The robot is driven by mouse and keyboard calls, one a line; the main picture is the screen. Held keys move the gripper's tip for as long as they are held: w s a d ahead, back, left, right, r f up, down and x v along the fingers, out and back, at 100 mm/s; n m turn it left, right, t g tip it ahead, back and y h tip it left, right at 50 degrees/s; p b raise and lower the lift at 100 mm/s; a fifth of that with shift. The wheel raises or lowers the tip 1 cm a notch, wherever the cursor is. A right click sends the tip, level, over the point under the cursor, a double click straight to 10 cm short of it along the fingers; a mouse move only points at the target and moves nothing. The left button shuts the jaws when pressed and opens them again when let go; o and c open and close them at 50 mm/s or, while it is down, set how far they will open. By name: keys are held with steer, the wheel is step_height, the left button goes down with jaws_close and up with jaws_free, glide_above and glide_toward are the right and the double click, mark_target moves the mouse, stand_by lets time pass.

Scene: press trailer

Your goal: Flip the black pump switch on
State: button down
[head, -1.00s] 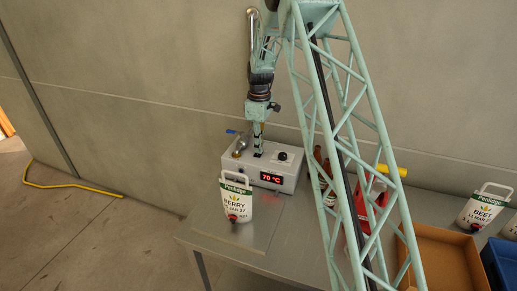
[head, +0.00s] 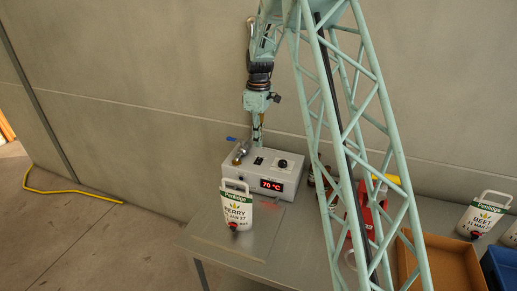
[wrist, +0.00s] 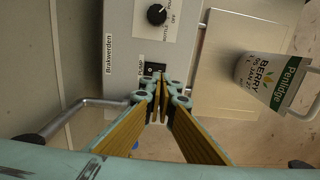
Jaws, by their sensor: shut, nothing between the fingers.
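The black pump switch (head: 258,160) sits on the top of a grey box (head: 236,176) with a red "70 °C" display. In the wrist view the switch (wrist: 151,69) shows beside a "PUMP" label, its near part close to or behind my fingertips. Which way it is tipped is too small to tell. My gripper (head: 257,141) points down above the back part of the box, behind the switch in the head view. Its fingers are shut and empty in the wrist view (wrist: 160,85). Contact with the switch does not show.
A black knob (head: 283,163) is on the same panel. A metal valve with a blue lever (head: 231,139) stands at the box's left. A white "BERRY" pouch (head: 237,205) stands in front.

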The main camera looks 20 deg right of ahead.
step_height(320, 180, up, 6)
steer(key=shift+s+a, duration=0.3)
stand_by(0.4)
steer(key=s+a+r+m+t+b, duration=0.1)
steer(key=s+a+r+m+b, duration=0.1)
steer(key=s+a+r, duration=0.5)
steer(key=s+a+r+m+b, duration=0.15)
steer(key=s+r, duration=0.35)
steer(key=s, duration=0.5)
steer(key=s+a+r+m+t+b, duration=0.1)
steer(key=s+a+r+b, duration=0.1)
steer(key=s+a+r, duration=0.5)
steer(key=s+a+f+m+t+b, duration=0.1)
steer(key=s+f+m+b, duration=0.1)
steer(key=s, duration=1.4)
steer(key=s+a+f+m+t+b, duration=0.1)
steer(key=s+a+f+m+b, duration=0.1)
steer(key=s, duration=1.5)
steer(key=shift+a+f+b, duration=0.15)
steer(key=shift+f+b, duration=0.7)
steer(key=shift+f, duration=0.55)
